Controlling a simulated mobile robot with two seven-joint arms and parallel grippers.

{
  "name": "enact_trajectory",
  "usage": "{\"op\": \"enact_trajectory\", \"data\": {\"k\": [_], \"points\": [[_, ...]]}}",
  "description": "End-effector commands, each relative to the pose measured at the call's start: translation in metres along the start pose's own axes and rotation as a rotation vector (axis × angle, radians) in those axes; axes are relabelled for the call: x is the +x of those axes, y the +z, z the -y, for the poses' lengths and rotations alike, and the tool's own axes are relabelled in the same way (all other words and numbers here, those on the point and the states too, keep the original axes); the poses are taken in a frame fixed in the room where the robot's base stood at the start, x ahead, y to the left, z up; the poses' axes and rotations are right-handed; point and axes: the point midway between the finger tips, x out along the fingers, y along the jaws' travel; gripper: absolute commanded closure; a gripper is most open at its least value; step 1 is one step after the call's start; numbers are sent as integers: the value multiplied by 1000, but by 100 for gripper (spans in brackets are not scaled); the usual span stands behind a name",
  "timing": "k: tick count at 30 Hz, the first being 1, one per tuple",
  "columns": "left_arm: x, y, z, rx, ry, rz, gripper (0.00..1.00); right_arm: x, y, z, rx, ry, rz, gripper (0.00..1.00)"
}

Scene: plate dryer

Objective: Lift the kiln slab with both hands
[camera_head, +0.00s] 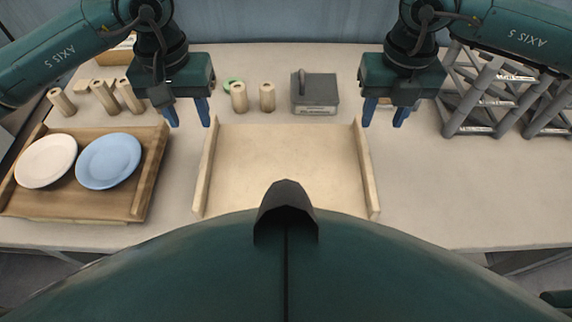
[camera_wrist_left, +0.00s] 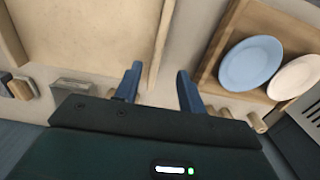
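The kiln slab (camera_head: 286,165) is a pale, flat board with raised strips along its left and right sides. It lies on the table in the middle of the head view, its near edge hidden behind my own body. It also shows in the left wrist view (camera_wrist_left: 90,35). My right gripper (camera_head: 385,122) is open and empty, just right of the slab's far right corner.
A wooden tray (camera_head: 150,172) with a white plate (camera_head: 46,161) and a blue plate (camera_head: 108,160) lies at the left. Several beige cylinders (camera_head: 131,96) and a dark grey block (camera_head: 315,92) stand behind. Grey racks (camera_head: 474,95) stand at the back right. The table right of the slab is clear.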

Motion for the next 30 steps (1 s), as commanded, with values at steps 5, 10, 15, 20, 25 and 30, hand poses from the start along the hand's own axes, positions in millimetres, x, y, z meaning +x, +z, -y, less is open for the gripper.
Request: {"op": "enact_trajectory", "data": {"k": [5, 10, 15, 20, 25, 30], "points": [[24, 1, 0, -1, -1, 5, 60, 24, -1, 0, 0, -1, -4, 60], [58, 1, 0, -1, 0, 6, 60, 58, -1, 0, 0, -1, -4, 60], [90, 1, 0, -2, 1, 5, 60, 90, -1, 0, 0, -1, -5, 60], [113, 1, 0, -1, 0, 5, 60, 113, -1, 0, 0, -1, -3, 60], [125, 1, 0, -1, 1, 2, 60, 125, 0, 0, 0, 0, -2, 60], [128, 1, 0, -1, 1, 1, 60, 128, 0, 0, 0, 0, -1, 60]]}}
